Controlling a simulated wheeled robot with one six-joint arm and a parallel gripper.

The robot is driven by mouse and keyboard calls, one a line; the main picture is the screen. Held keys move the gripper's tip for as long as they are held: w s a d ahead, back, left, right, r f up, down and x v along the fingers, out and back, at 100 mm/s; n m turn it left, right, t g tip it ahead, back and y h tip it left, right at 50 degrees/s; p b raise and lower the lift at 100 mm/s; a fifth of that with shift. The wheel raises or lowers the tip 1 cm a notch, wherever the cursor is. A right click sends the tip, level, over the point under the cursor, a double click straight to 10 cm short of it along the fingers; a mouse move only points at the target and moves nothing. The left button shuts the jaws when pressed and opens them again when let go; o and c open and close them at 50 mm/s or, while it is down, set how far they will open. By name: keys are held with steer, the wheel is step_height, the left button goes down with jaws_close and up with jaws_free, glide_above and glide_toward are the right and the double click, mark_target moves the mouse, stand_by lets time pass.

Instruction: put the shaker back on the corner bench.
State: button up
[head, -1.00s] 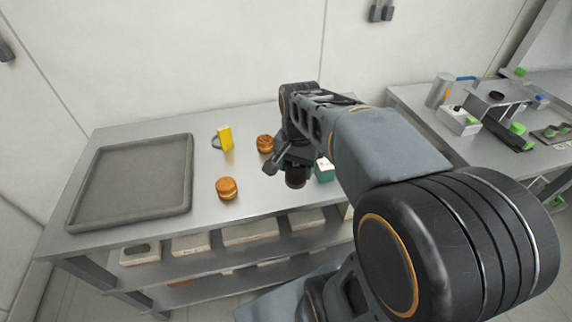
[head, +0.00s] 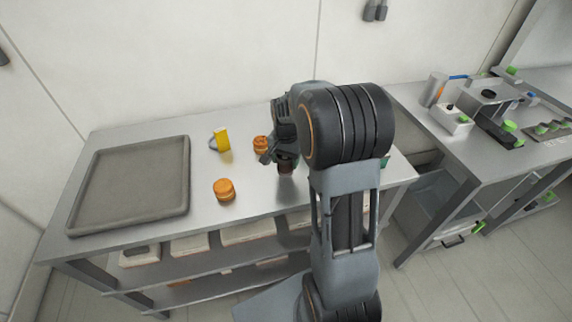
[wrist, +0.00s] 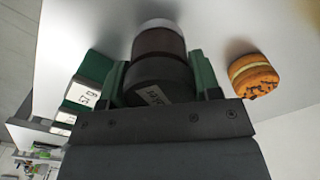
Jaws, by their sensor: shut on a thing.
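My gripper (head: 281,156) is shut on the shaker (head: 286,167), a dark brown cylinder held over the metal bench with the tray. In the wrist view the shaker (wrist: 158,48) sits between the two green-edged fingers of my gripper (wrist: 162,80), with a pale end away from me and a dark, labelled end close to me. I cannot tell whether its base touches the bench top. The metal bench (head: 240,185) stands against the wall at left and centre. A second bench (head: 480,150) stands at right. The frames do not show which one is called the corner bench.
A grey tray (head: 180,215) lies at the bench's left. A yellow item (head: 222,139) and two burger-like rounds, one in front (head: 224,190) and one behind (head: 260,144), are near my gripper. A green box (wrist: 92,72) is beside the shaker. White bins (head: 248,232) fill the shelf below.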

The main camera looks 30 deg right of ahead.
mark_target(286, 165)
steer(key=shift+f, duration=1.35)
steer(key=shift+f, duration=0.2)
steer(key=o, duration=1)
